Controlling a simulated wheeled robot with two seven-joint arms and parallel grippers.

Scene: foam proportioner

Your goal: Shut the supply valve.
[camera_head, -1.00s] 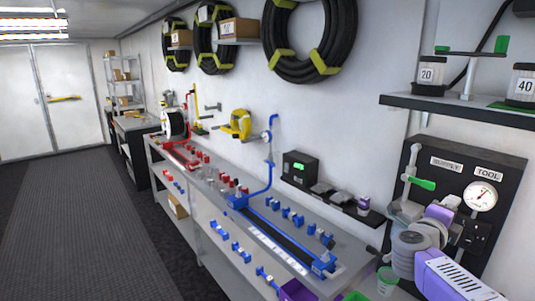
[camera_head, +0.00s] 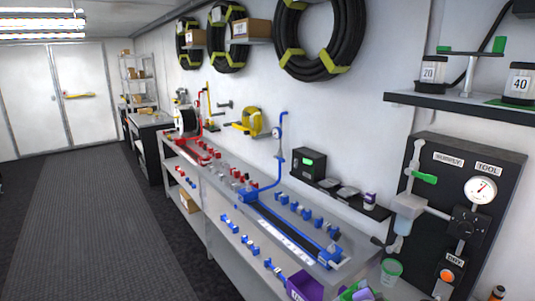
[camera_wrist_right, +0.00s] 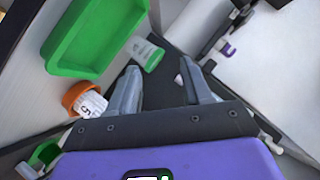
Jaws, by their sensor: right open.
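The supply valve's green lever (camera_head: 424,178) shows in the head view, below the SUPPLY label on the black panel (camera_head: 418,150). The lever points to the right, roughly level, from a grey vertical pipe. Nothing touches it. My right gripper (camera_wrist_right: 162,88) shows in the right wrist view with its two grey fingers apart and nothing between them. It is not clearly seen in the head view, so its distance from the lever cannot be told. My left gripper is in neither view.
A TOOL gauge (camera_head: 480,190) sits right of the lever. A shelf (camera_head: 450,105) with jars is above the panel. A green-rimmed cup (camera_head: 391,270) stands below. The wrist view shows a green tray (camera_wrist_right: 95,35) and an orange-topped bottle (camera_wrist_right: 84,99) near the fingers.

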